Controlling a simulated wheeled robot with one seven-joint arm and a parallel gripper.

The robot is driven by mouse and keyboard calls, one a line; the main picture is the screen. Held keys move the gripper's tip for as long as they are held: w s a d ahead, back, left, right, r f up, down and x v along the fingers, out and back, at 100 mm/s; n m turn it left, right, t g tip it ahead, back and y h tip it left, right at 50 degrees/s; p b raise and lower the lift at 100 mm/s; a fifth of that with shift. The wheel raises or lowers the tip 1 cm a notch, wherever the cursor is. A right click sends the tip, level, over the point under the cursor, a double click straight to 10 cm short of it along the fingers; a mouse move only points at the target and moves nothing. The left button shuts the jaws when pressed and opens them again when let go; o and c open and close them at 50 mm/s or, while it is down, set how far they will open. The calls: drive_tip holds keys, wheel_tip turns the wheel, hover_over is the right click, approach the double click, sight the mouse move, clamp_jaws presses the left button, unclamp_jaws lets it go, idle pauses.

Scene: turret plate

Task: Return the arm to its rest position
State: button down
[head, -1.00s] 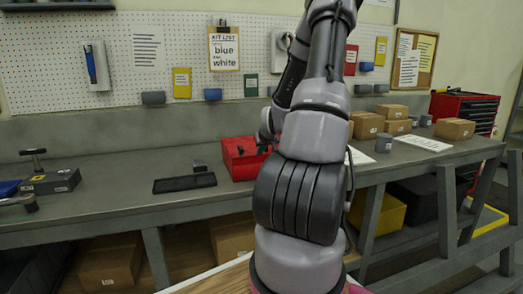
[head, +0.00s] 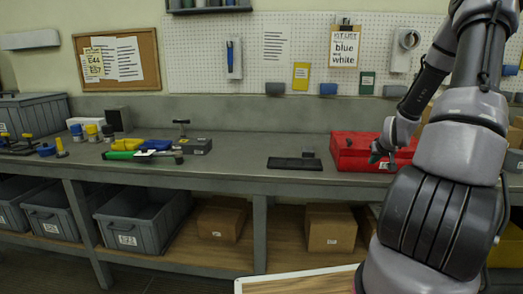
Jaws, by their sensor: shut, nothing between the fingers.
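My arm rises along the right side of the head view, folded, with its upper part leaving the top edge. My gripper (head: 378,156) hangs at the end of the folded arm, small in the picture. It shows in front of the red box (head: 350,155) on the workbench, and I cannot judge the distance between them. It is shut and holds nothing.
Grey bins (head: 140,225) and cardboard boxes (head: 331,230) stand underneath. A wood-topped surface (head: 300,285) is near me at the bottom.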

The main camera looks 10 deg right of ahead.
drive_tip(key=s+a+r+g+y, duration=0.1)
drive_tip(key=s+a+r, duration=0.4)
drive_tip(key=a+r, duration=0.45)
drive_tip(key=s+a+r, duration=0.4)
drive_tip(key=a+r, duration=0.4)
drive_tip(key=r, duration=0.2)
drive_tip(key=s+a+r+y, duration=0.1)
drive_tip(key=s+a+r, duration=0.3)
drive_tip(key=s, duration=0.6)
drive_tip(key=s+a+r+m+y, duration=0.1)
drive_tip(key=s+a+r+y, duration=0.1)
drive_tip(key=s+a+r, duration=0.3)
drive_tip(key=s+a, duration=0.2)
drive_tip(key=s, duration=0.2)
drive_tip(key=shift+s+a+r+m, duration=0.15)
drive_tip(key=shift+s+a+m, duration=0.15)
drive_tip(key=shift+s+a, duration=0.1)
drive_tip(key=shift+s+r, duration=0.1)
drive_tip(key=shift+s, duration=0.05)
